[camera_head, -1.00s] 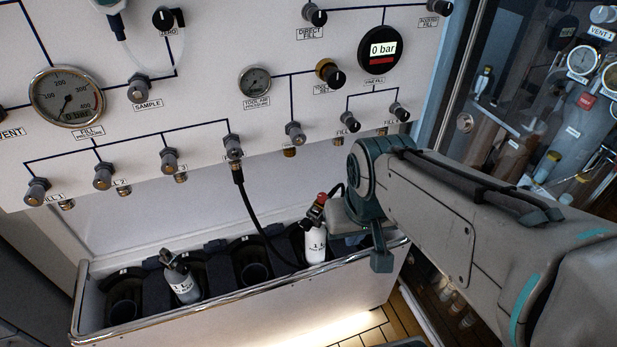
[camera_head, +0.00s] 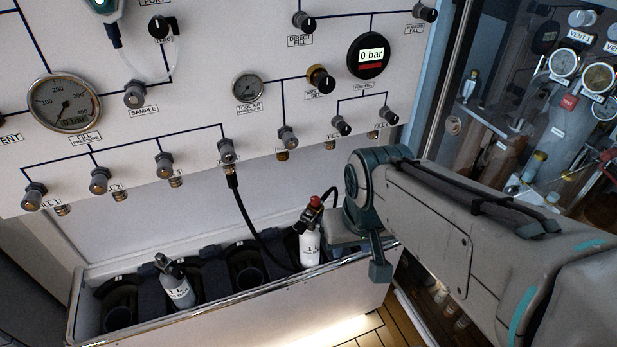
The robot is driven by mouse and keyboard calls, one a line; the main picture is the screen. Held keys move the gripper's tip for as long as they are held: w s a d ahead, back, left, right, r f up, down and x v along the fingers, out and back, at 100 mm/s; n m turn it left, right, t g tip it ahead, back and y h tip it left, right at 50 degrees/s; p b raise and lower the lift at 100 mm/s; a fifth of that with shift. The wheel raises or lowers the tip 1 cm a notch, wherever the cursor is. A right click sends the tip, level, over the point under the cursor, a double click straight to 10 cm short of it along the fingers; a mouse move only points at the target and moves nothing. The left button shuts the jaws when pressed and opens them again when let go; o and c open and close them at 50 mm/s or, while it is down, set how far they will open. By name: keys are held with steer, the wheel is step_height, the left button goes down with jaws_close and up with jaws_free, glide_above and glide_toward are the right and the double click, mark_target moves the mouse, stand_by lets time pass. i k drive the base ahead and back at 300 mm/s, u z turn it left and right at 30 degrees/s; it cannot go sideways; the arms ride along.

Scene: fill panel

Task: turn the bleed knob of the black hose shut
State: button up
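The black hose (camera_head: 244,214) hangs from a fitting under one of the fill valves (camera_head: 227,151) on the white panel. It curves down into the trough towards the right-hand white cylinder (camera_head: 310,247). That cylinder stands upright with a black valve and a red part (camera_head: 315,202) on top. A dark curved piece shows beside the red part, close to my arm. I cannot make out the hose's bleed knob. My arm's end (camera_head: 379,268) reaches down just right of this cylinder; its fingers are not clearly visible, and whether they touch anything cannot be told.
The trough (camera_head: 230,304) has dark round holders and a tilted grey-white cylinder (camera_head: 176,290) at left. The panel carries valves, a large gauge (camera_head: 64,103) and a display (camera_head: 370,55) reading 0 bar. A glass-fronted cabinet with cylinders stands at right. Wooden floor shows below.

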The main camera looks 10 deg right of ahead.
mark_target(315, 199)
steer(key=k, duration=1.2)
steer(key=z, duration=0.7)
steer(key=i, duration=1.15)
steer(key=u, duration=0.5)
